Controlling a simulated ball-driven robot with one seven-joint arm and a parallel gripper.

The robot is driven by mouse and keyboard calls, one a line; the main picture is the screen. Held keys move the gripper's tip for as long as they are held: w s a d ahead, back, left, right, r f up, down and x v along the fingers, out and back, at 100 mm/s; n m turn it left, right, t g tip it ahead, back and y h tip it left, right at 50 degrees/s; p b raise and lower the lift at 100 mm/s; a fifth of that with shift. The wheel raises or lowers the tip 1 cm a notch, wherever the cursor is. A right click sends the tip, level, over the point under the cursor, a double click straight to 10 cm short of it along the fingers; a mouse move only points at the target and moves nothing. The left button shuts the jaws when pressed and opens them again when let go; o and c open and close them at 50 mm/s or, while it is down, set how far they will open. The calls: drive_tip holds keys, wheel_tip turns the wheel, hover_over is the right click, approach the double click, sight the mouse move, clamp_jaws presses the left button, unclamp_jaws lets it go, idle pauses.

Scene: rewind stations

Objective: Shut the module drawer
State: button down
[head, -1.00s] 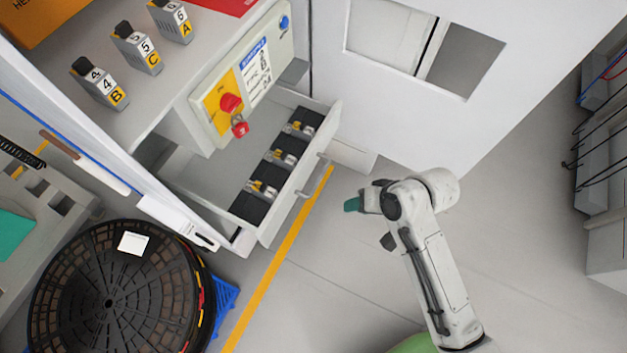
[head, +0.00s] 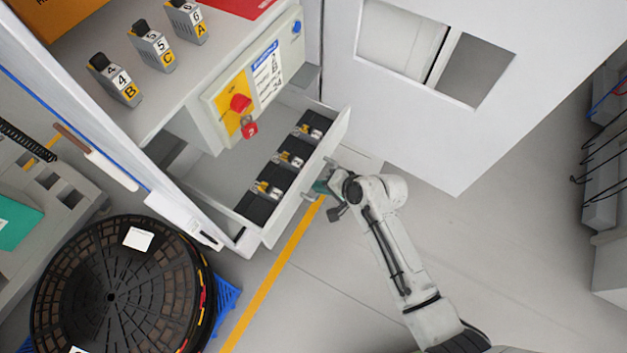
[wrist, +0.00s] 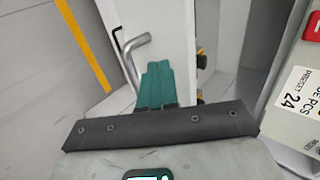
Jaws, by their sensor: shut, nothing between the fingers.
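The module drawer (head: 309,178) is pulled out of the cabinet below the control panel. Several modules (head: 291,159) with yellow and silver parts sit on a black strip inside it. Its bar handle (head: 312,193) is on the outer front face, and it also shows in the wrist view (wrist: 128,58). My gripper (head: 321,187) is shut and empty, its teal fingers close to the drawer front by the handle. In the wrist view the teal fingertips (wrist: 156,70) point at the front panel (wrist: 165,30), just right of the handle. I cannot tell whether they touch.
Labelled modules (head: 152,48) stand on the shelf above. A control panel (head: 262,75) with a red knob and red padlock overhangs the drawer. A large black reel (head: 115,290) is at lower left. The floor (head: 330,280) in front is clear, with a yellow line.

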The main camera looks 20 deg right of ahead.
sight(304, 180)
drive_tip(key=shift+w+a+r, duration=0.1)
drive_tip(key=shift+w+a, duration=0.7)
drive_tip(key=shift+w, duration=0.25)
drive_tip(key=shift+w, duration=0.1)
drive_tip(key=shift+w+a, duration=0.3)
drive_tip(key=shift+w, duration=0.05)
drive_tip(key=w+a+b, duration=0.1)
drive_tip(key=w+a, duration=0.1)
drive_tip(key=w, duration=0.1)
drive_tip(key=w+a+b, duration=0.2)
drive_tip(key=w+a, duration=0.1)
drive_tip(key=w, duration=0.1)
drive_tip(key=w+a+b, duration=0.1)
drive_tip(key=w+a, duration=0.2)
drive_tip(key=w, duration=0.1)
drive_tip(key=shift+w+a+b, duration=0.55)
drive_tip(key=shift+w+a, duration=0.1)
drive_tip(key=shift+w, duration=0.25)
